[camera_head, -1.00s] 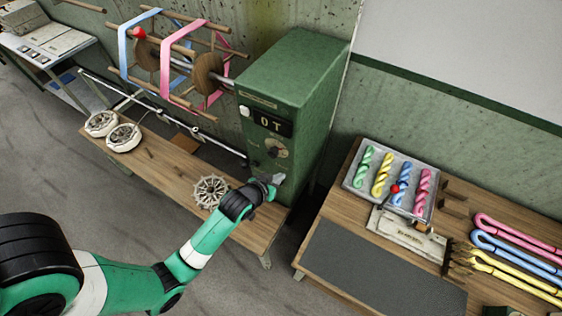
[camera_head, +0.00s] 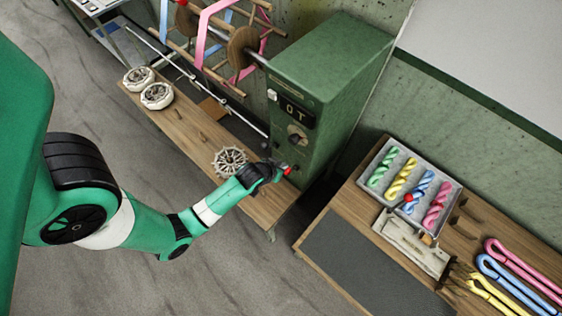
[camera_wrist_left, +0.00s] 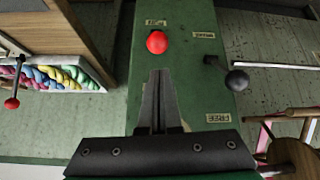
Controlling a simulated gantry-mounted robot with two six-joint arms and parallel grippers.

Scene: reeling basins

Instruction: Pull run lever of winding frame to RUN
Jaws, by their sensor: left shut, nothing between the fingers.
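The winding frame's green housing (camera_head: 330,75) stands at the back centre with a reel on its left. In the left wrist view its panel (camera_wrist_left: 185,65) carries a red ball knob (camera_wrist_left: 157,42), a black ball-ended lever (camera_wrist_left: 237,80) and small labels, one reading FREE. Which knob belongs to the run lever is not clear. My left gripper (camera_wrist_left: 160,75) is shut and empty, its tips just below the red knob in that view. In the head view the left gripper (camera_head: 274,170) is at the lower front of the housing, beside a red knob (camera_head: 287,170). My right gripper is not in view.
A wooden bench (camera_head: 185,125) below the reel holds white round parts (camera_head: 157,95) and a spoked wheel (camera_head: 230,160). On the right, a table (camera_head: 335,205) holds a tray (camera_head: 450,195) of coloured skeins and a red-knobbed piece (camera_head: 408,197). Grey floor lies open in front.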

